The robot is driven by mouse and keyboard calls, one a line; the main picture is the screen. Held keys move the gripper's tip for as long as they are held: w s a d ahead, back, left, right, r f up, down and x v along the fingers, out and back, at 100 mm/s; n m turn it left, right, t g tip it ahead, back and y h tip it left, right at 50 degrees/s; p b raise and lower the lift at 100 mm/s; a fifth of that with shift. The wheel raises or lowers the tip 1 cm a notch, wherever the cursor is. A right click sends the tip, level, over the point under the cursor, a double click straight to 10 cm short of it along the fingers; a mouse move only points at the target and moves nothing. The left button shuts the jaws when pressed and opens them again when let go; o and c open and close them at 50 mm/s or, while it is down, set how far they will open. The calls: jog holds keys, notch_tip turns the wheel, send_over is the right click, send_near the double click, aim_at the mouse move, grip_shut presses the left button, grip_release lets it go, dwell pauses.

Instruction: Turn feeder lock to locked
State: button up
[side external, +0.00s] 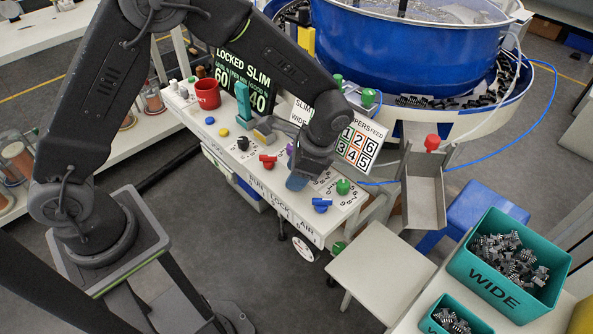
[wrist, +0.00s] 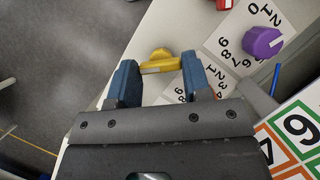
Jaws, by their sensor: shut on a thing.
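The feeder lock looks to be the yellow knob (wrist: 160,62) in the wrist view; in the side view my gripper hides it, above the LOCK label (side external: 280,207) on the panel front. My gripper (wrist: 159,72) is shut on the yellow knob, with a blue finger at each end of its bar. In the side view my gripper (side external: 297,183) is down at the panel between the red knob (side external: 268,160) and the blue knob (side external: 321,204). The dark display (side external: 243,70) reads LOCKED SLIM.
A purple knob (wrist: 263,42) with a numbered dial is close by. A number board (side external: 358,146) and blue bowl (side external: 400,45) are behind.

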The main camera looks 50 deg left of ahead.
jog(key=o, duration=0.9)
jog(key=v, duration=1.3)
jog(key=shift+r, duration=0.4)
jog(key=shift+r, duration=0.1)
